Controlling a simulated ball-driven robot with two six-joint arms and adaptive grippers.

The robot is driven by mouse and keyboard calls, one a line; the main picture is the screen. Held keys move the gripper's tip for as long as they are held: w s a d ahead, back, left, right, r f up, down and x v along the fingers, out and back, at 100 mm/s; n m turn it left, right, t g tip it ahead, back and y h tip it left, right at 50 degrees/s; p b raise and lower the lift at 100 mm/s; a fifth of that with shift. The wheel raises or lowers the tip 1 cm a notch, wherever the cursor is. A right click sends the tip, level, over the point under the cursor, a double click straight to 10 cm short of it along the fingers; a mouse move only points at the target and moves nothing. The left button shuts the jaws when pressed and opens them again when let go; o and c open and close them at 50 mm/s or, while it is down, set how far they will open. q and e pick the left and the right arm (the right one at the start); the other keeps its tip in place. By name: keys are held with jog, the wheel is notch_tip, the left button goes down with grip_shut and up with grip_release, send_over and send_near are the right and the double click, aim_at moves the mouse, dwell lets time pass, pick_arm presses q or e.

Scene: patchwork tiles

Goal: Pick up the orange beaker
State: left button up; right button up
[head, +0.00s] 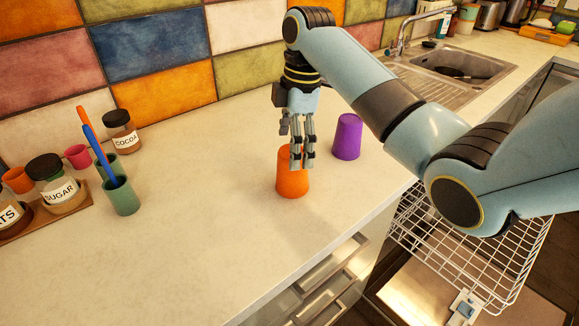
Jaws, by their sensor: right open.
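The orange beaker (292,183) stands upside down, its narrow end up, on the pale countertop near its front edge. My right gripper (301,162) points straight down at the beaker, with its fingers in front of the beaker's upper part in the head view. The jaws are open. The fingers hide part of the beaker's top, and I cannot tell whether they touch it. My left gripper is not in the head view.
A purple beaker (347,137) stands close by to the right. An open dishwasher rack (480,235) lies below the counter. The counter's left middle is clear.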

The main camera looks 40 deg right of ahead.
jog(key=shift+a+f, duration=0.1)
jog(key=shift+f, duration=0.65)
jog(key=f, duration=0.3)
jog(key=f+p, duration=0.1)
jog(key=shift+s+a+f, duration=0.3)
jog(key=shift+w+f, duration=0.1)
jog(key=shift+f, duration=0.2)
jog(key=c, duration=0.6)
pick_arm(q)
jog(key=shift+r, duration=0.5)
pick_arm(e)
jog(key=c, duration=0.7)
jog(key=shift+o, duration=0.2)
jog(key=shift+r, duration=0.1)
